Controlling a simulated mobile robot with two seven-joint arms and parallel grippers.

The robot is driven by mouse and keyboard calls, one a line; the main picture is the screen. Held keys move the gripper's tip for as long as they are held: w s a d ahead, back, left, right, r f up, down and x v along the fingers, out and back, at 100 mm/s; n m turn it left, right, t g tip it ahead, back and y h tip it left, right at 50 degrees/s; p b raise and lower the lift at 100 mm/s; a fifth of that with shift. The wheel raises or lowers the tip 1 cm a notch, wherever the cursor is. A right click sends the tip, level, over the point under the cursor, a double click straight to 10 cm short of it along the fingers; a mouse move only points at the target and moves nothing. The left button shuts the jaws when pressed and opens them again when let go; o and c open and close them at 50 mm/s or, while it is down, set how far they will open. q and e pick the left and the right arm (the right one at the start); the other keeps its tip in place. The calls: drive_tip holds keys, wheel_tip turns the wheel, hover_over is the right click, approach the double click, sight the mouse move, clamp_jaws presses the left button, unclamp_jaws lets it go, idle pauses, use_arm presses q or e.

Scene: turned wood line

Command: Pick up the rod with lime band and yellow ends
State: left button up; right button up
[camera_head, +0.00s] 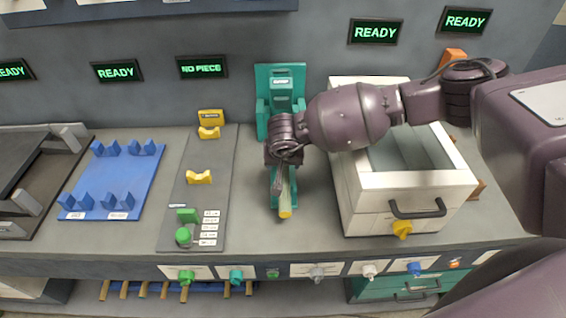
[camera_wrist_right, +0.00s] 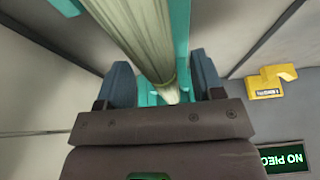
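A rod (camera_head: 285,204) with a yellow near end lies in the teal holder (camera_head: 280,78), pointing toward the counter's front edge. Its middle is hidden under my right gripper in the head view. My right gripper (camera_head: 282,162) reaches down over the rod from the right. In the right wrist view the pale green rod (camera_wrist_right: 148,42) runs between the two fingers (camera_wrist_right: 162,84), with gaps visible on both sides, so the gripper looks open around it. A lime band cannot be made out clearly. My left gripper is not in view.
A white box (camera_head: 418,181) with a dark handle stands close to the right of the holder. A grey plate (camera_head: 205,150) with yellow rests and a green button (camera_head: 183,236) lies to the left, then a blue rack (camera_head: 117,178). Several rods (camera_head: 165,290) lie below the counter.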

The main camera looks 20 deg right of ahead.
drive_tip(key=c, duration=1)
drive_tip(key=shift+r, duration=0.15)
drive_tip(key=shift+s+a+r, duration=0.1)
drive_tip(key=shift+s+r, duration=0.1)
drive_tip(key=shift+s, duration=0.05)
wheel_tip(320, 180, up, 7)
drive_tip(key=b, duration=0.2)
hover_over(285, 206)
drive_tip(key=shift+w+r, duration=0.1)
drive_tip(key=shift+r, duration=0.05)
